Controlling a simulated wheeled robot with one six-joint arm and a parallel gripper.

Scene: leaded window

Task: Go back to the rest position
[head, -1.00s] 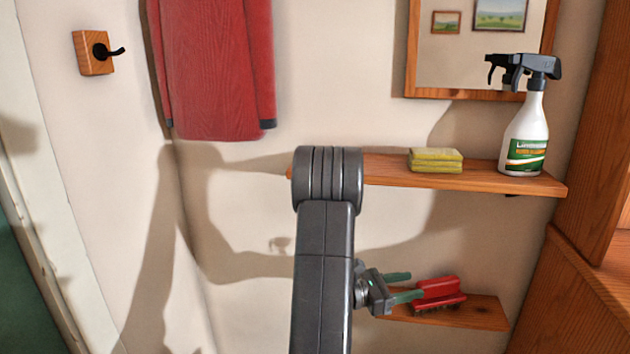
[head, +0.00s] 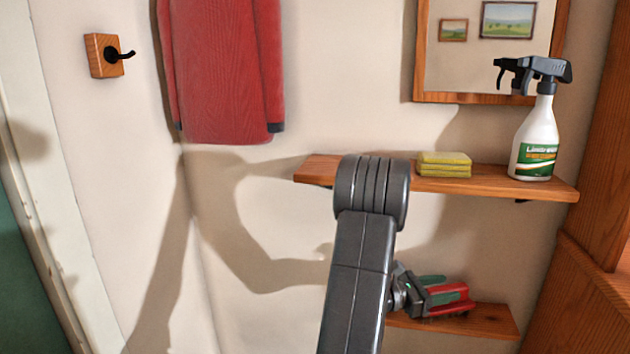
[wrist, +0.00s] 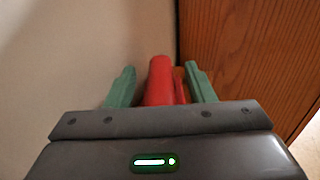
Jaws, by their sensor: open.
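My gripper (head: 440,290) is at the lower shelf (head: 492,321), beside a red brush (head: 462,303) lying there. In the wrist view, its two green fingers (wrist: 158,72) stand apart, one on each side of the red brush (wrist: 160,85). The fingers are open; I cannot tell whether either one touches the brush. The near end of the brush is hidden behind the gripper body in the wrist view. In the head view one green finger overlaps the brush, and the other finger is hard to make out.
The upper shelf (head: 330,170) holds yellow sponges (head: 444,166) and a spray bottle (head: 537,140), under a mirror (head: 465,98). A red garment (head: 222,70) hangs left, near a wall hook (head: 105,56). A wooden panel (head: 590,200) stands right.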

